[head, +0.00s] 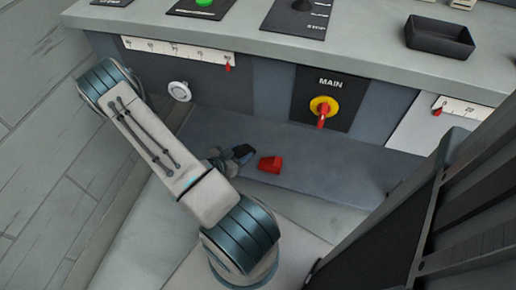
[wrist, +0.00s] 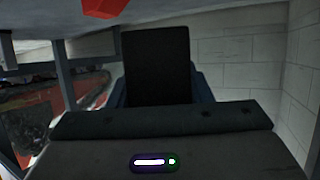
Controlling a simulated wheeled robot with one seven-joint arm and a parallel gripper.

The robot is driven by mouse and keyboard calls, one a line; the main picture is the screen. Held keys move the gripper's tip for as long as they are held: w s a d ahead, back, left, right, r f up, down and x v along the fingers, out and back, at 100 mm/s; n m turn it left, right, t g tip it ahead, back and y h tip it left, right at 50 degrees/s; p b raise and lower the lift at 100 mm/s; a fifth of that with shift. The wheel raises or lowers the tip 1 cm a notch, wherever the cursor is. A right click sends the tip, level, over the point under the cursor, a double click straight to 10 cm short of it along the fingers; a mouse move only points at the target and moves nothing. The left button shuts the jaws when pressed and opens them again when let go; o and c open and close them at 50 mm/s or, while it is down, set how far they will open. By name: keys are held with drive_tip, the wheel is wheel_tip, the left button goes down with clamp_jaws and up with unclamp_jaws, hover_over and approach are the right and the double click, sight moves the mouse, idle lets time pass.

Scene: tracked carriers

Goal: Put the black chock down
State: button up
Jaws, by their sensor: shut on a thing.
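My gripper (head: 232,157) is low over the grey-blue shelf under the console in the head view. It is shut on the black chock (wrist: 157,62), which stands up between the jaws in the wrist view. In the head view the chock (head: 243,151) is a small dark shape at the gripper's end, partly hidden. I cannot tell whether it touches the shelf (head: 330,178).
A red block (head: 270,164) lies on the shelf just right of my gripper. A red and yellow MAIN switch (head: 324,107) and a white knob (head: 179,91) stick out from the console front above. The shelf is clear farther right. A black tray (head: 438,38) stands on the console top.

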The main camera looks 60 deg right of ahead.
drive_tip(key=w+f+b, duration=0.1)
drive_tip(key=w+f, duration=0.1)
drive_tip(key=w, duration=0.2)
drive_tip(key=w+d+f+b, duration=0.1)
drive_tip(key=w+f+b, duration=0.1)
drive_tip(key=w, duration=0.2)
drive_tip(key=w+d+f+b, duration=0.1)
drive_tip(key=w+f+b, duration=0.1)
drive_tip(key=w+f, duration=0.1)
drive_tip(key=shift+w, duration=0.4)
drive_tip(key=shift+f+b, duration=1.1)
drive_tip(key=shift+f, duration=0.9)
drive_tip(key=o, duration=1.3)
drive_tip(key=shift+f, duration=0.1)
